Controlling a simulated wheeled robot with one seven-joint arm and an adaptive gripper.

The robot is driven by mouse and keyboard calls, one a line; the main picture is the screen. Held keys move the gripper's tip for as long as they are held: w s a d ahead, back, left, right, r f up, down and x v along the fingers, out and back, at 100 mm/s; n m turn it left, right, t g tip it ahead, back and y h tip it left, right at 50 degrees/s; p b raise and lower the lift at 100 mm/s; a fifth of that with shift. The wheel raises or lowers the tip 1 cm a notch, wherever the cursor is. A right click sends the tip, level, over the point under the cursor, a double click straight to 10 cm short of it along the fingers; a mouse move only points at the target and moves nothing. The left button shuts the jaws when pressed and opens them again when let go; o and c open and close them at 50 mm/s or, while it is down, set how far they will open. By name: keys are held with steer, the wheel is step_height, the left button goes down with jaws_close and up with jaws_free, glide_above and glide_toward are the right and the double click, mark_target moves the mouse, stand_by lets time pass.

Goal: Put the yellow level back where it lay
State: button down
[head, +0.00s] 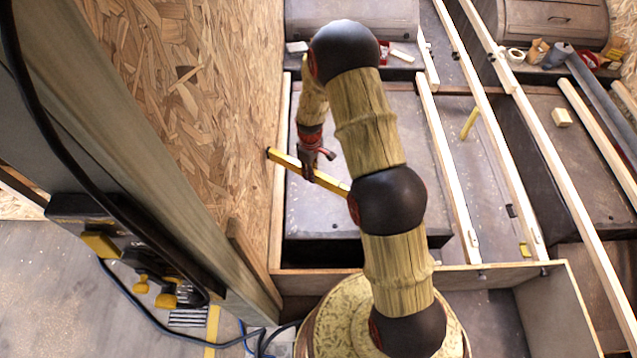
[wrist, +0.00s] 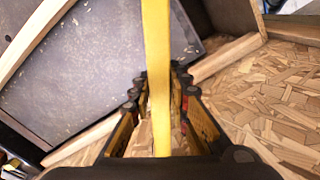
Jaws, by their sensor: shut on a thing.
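The yellow level (head: 293,165) is a long yellow bar. My gripper (head: 314,171) is shut on it around its middle in the head view. The level's left end is close to the chipboard wall; I cannot tell whether it touches. Its right end passes behind my arm and is hidden. In the wrist view the level (wrist: 157,70) runs upright through the picture between the two fingers of my gripper (wrist: 160,85). A dark grey surface (head: 320,208) lies under the level; the level appears to be held above it.
The chipboard wall (head: 190,110) stands close on the left. Long pale timber beams (head: 448,165) cross the right side. A small wooden block (head: 561,117) and a yellow stick-like thing (head: 469,123) lie among them. Tape rolls and tools (head: 515,56) lie at the back right.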

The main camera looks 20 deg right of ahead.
steer(key=shift+w+d+f+n+b, duration=1.5)
steer(key=shift+f+n, duration=2.35)
steer(key=shift+f, duration=1.2)
steer(key=shift+w+d+f+n+b, duration=1.15)
steer(key=shift+f+n+b, duration=0.8)
steer(key=shift+f+n, duration=2.5)
steer(key=shift+w+d+f+n+b, duration=1.35)
steer(key=shift+f+n, duration=1.95)
steer(key=shift+f, duration=2.3)
steer(key=shift+w+a+b, duration=0.2)
steer(key=shift+a+b, duration=0.15)
steer(key=shift+b, duration=0.05)
steer(key=c, duration=1.7)
jaws_free()
steer(key=shift+o, duration=0.4)
steer(key=shift+s, duration=0.1)
steer(key=shift+r, duration=0.1)
